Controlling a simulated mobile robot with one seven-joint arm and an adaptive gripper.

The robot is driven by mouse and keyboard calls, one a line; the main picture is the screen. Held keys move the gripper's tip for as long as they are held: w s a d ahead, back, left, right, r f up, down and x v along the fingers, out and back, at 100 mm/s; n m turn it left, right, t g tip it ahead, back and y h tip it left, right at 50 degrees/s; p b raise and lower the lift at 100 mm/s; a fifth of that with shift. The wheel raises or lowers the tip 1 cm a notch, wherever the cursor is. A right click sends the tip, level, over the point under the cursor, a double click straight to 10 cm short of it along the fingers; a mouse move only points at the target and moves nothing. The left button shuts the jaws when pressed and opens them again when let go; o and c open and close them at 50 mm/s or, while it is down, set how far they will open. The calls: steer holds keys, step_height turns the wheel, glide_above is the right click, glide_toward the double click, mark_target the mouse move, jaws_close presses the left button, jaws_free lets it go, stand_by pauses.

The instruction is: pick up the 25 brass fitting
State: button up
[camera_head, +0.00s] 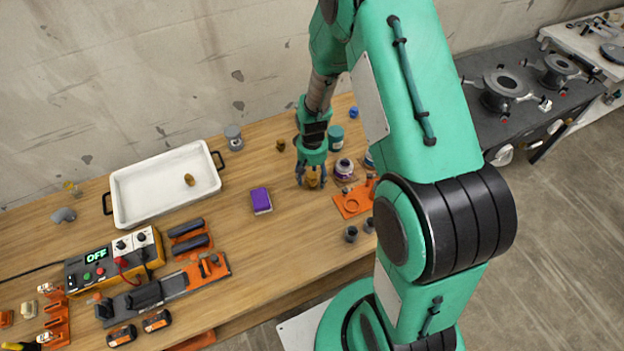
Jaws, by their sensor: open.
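My gripper (311,181) points down over the wooden bench, with its fingers apart. A brass-coloured fitting (312,177) shows between the fingers, and they partly hide it. I cannot tell whether the fingers touch it. A smaller, darker brass piece (281,145) stands on the bench behind and left of my gripper. Another brass piece (189,179) lies in the white tray (150,209). No size marking is readable, so I cannot tell which piece is the 25 brass fitting.
Right of my gripper are a white-and-purple roll (344,168), a teal container (336,138) and an orange holder (350,204). A purple box (261,200) lies to its left. A control box (115,258) marked OFF stands front left.

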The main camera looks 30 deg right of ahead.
mark_target(312, 174)
stand_by(0.3)
steer(key=c, duration=1.3)
steer(key=shift+r, duration=0.1)
steer(key=shift+r, duration=0.7)
step_height(312, 174, up, 2)
steer(key=shift+w+r+p, duration=0.1)
steer(key=shift+r+p, duration=0.1)
steer(key=shift+p, duration=0.35)
steer(key=s, duration=0.5)
steer(key=s+a+p, duration=0.1)
steer(key=s, duration=0.4)
steer(key=s+a+r, duration=0.1)
steer(key=s, duration=0.5)
steer(key=shift+a, duration=0.2)
steer(key=shift+c, duration=0.2)
